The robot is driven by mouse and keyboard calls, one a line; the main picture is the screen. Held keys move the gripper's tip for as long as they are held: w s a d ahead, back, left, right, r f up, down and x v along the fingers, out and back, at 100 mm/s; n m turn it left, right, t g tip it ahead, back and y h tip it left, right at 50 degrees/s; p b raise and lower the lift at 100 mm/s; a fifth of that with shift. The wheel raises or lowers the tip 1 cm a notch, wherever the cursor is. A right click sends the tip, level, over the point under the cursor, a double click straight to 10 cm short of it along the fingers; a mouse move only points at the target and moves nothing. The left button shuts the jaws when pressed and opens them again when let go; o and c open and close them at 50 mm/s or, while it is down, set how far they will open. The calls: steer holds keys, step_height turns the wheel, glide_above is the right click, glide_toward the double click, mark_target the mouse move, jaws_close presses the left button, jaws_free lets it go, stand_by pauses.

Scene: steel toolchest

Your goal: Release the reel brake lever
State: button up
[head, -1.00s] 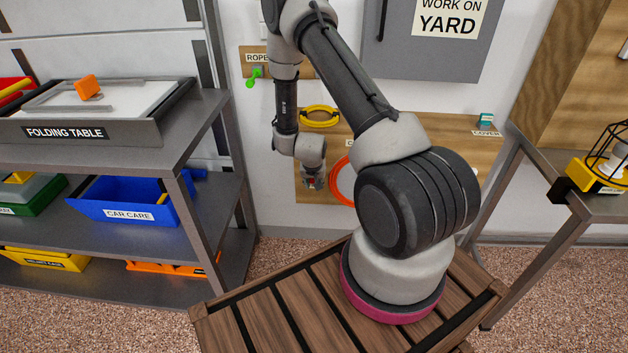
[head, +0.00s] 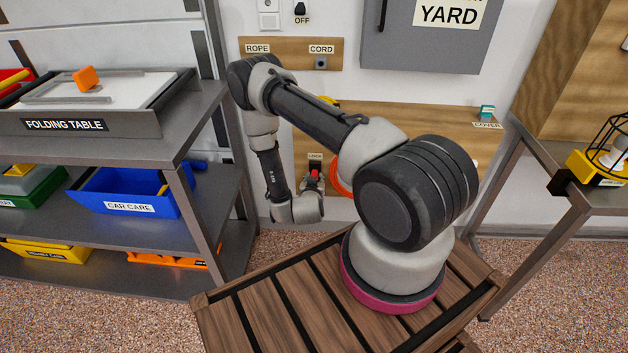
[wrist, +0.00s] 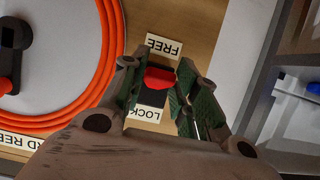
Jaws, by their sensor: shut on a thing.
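The reel brake lever (wrist: 158,78) is a red piece on a black base, between an upside-down FREE label (wrist: 163,46) and a LOCK label (wrist: 146,113) in the wrist view. My gripper (wrist: 159,74) has its two green-padded fingers on either side of the lever and is shut on it. In the head view the red lever (head: 315,170) shows small below its label, at the end of my arm; the fingers are hard to make out there. The reel (wrist: 70,65), with orange cord, lies left of the lever in the wrist view.
A wooden board (head: 400,125) on the wall bears the reel. A shelf rack (head: 190,120) with bins stands at the left, and a metal table (head: 560,195) at the right. A grey cabinet (head: 430,40) hangs above.

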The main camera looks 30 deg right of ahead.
steer(key=shift+f+t, duration=0.25)
steer(key=shift+t, duration=0.05)
stand_by(0.4)
steer(key=o, duration=1)
steer(key=v, duration=1.2)
steer(key=shift+w+a+f, duration=0.1)
